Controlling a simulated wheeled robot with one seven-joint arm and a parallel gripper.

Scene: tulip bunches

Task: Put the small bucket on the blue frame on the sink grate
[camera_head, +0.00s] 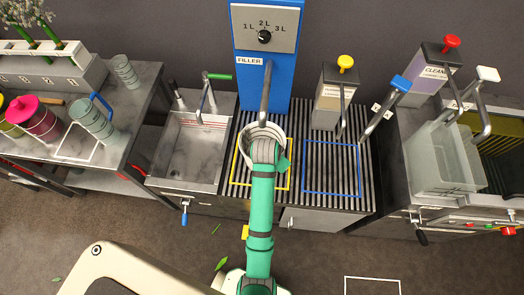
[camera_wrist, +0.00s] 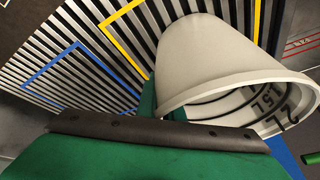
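A pale grey bucket (camera_head: 250,133) is under the filler spout, over the rear part of the yellow frame (camera_head: 233,170) on the sink grate (camera_head: 348,147). In the wrist view the bucket (camera_wrist: 200,55) fills the upper middle, with 1.5L and 2L marks inside. My gripper (camera_head: 266,150) is at its near side, hiding part of it. In the wrist view a dark bar and green part cover the bottom, right against the bucket's rim.
The blue filler (camera_head: 262,85) stands behind the bucket. A sink (camera_head: 195,150) is to the left. A clear tank (camera_head: 440,165) is at right.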

